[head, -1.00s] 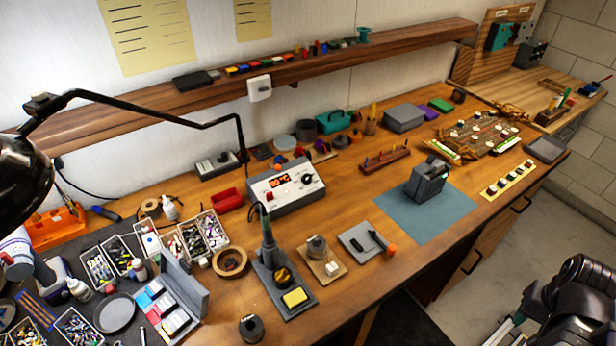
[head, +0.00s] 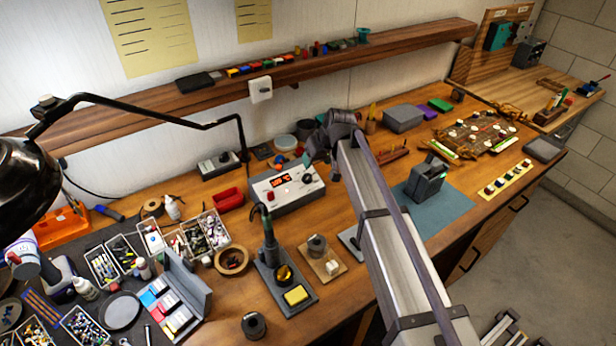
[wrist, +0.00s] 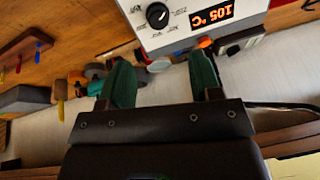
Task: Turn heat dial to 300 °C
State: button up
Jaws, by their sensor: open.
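The soldering station (head: 290,203) is a pale grey box at the middle back of the bench, with a red-lit display. Its black heat dial (head: 307,179) is on the right of the front panel. In the wrist view the station appears upside down; the display (wrist: 212,16) reads 105 °C and the round dial (wrist: 158,15) has a white pointer line. My gripper (wrist: 162,78) has two green fingers spread apart with nothing between them. It is apart from the dial, which lies just beyond the fingertips in the picture. In the head view my arm's dark wrist is just right of the station.
The soldering iron in its stand (head: 268,250) is in front of the station. A red tray (head: 228,199) is to its left. A wooden tool rack (head: 392,158) and a grey device (head: 426,180) on a blue mat are to the right. The shelf (head: 300,72) runs above.

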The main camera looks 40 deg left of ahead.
aim_at(308, 175)
jog(key=b+x, duration=0.8)
jog(key=x, duration=0.2)
jog(key=shift+w+d+f, duration=0.1)
jog(key=shift+w+d, duration=0.05)
jog(key=shift+r, duration=0.2)
jog(key=shift+c, duration=0.4)
jog(key=c, duration=0.9)
jog(key=shift+o, duration=0.2)
